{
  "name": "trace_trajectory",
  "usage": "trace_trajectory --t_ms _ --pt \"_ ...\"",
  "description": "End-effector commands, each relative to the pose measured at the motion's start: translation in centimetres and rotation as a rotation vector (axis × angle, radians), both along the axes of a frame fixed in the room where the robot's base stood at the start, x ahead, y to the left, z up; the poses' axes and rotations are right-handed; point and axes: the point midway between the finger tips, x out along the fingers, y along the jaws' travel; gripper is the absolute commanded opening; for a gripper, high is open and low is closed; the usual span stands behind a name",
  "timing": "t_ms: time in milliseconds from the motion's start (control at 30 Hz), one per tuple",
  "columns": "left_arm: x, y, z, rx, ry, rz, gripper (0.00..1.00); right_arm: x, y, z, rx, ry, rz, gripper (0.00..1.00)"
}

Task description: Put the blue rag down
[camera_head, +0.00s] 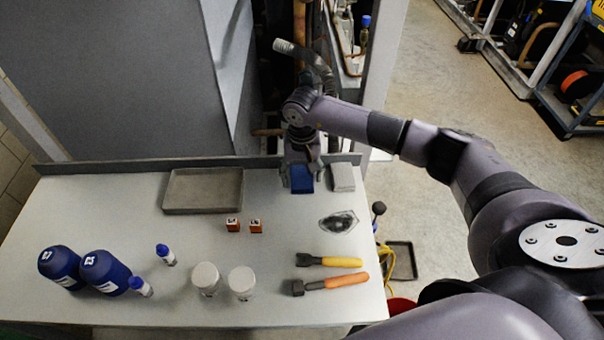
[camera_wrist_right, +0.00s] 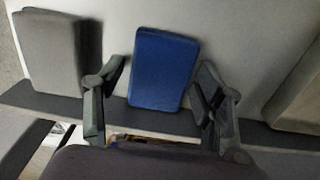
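The blue rag (camera_head: 302,178) is a folded blue block at the back edge of the white table, beside a grey rag (camera_head: 342,177). In the right wrist view the blue rag (camera_wrist_right: 163,69) appears to lie flat on the table, its near end by the dark rear lip. My right gripper (camera_head: 302,165) is above the back of the table, over the rag. In the wrist view the right gripper's fingers (camera_wrist_right: 160,85) are spread on either side of the rag, with visible gaps. My left gripper is out of view.
A grey tray (camera_head: 203,191) lies left of the rag. The table middle is mostly clear.

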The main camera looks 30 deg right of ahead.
Motion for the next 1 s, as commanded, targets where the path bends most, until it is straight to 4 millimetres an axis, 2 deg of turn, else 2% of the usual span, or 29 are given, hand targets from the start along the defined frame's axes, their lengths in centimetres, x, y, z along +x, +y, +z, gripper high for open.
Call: trace_trajectory --t_ms 333,467,500,567,800,1000 --pt "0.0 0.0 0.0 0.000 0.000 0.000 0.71 0.0 0.0 0.0 0.000 0.000 0.000 0.71" --pt "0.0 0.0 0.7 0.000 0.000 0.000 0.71 0.0 0.0 0.6 0.000 0.000 -0.001 0.71" --pt "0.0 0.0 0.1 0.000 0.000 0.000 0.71 0.1 0.0 0.8 0.000 -0.004 0.000 0.71" --pt "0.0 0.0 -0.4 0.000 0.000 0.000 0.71 0.1 0.0 1.6 0.001 -0.004 0.000 0.71" --pt "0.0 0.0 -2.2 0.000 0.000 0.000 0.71 0.2 -0.1 6.8 -0.001 -0.006 -0.001 0.71" --pt "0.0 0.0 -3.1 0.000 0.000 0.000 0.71 0.1 0.0 10.5 0.000 -0.004 -0.001 0.71"
